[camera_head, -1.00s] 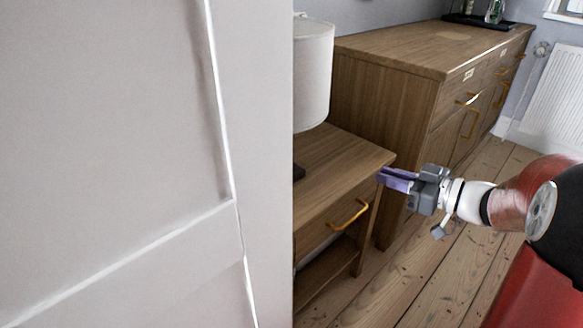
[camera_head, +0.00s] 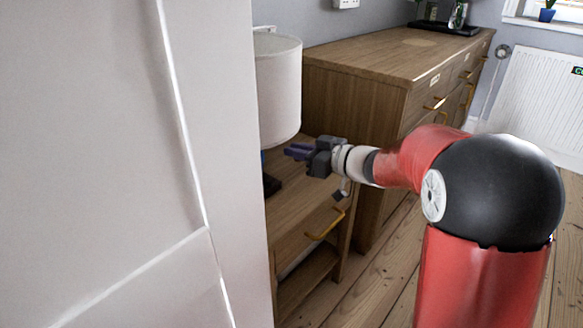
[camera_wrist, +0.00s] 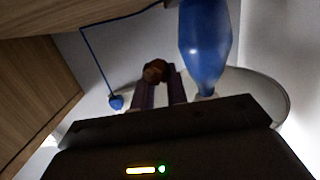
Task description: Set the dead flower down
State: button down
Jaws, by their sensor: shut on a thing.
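My gripper (camera_head: 292,151) is over the wooden bedside table (camera_head: 300,207), just below and right of the white lampshade. In the wrist view, the two purple fingers of my gripper (camera_wrist: 160,75) are closed on a small brown thing, which I take to be the dead flower (camera_wrist: 155,70). Only its brown, rounded end shows between the fingertips. I cannot make out the flower in the head view. In the wrist view the fingers are close beside the blue lamp base (camera_wrist: 205,45).
The white lampshade (camera_head: 278,90) hangs close to my gripper. A dark object (camera_head: 271,185) lies on the table, partly hidden by the white door (camera_head: 110,160). A lamp cord with a blue switch (camera_wrist: 117,102) dangles nearby. A wooden sideboard (camera_head: 370,85) stands behind.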

aim_at(293, 180)
jog(key=f, duration=0.1)
jog(key=a+f, duration=0.1)
jog(key=shift+w+f, duration=0.35)
jog(key=shift+w, duration=0.05)
notch_tip(293, 180, down, 4)
jog(key=shift+r, duration=0.1)
jog(key=shift+w+a+f+p, duration=0.25)
jog(key=shift+a+p, duration=0.05)
jog(key=shift+p, duration=0.1)
jog(key=c, duration=1.4)
grip_release()
jog(key=shift+o, duration=0.2)
jog(key=shift+d, duration=0.15)
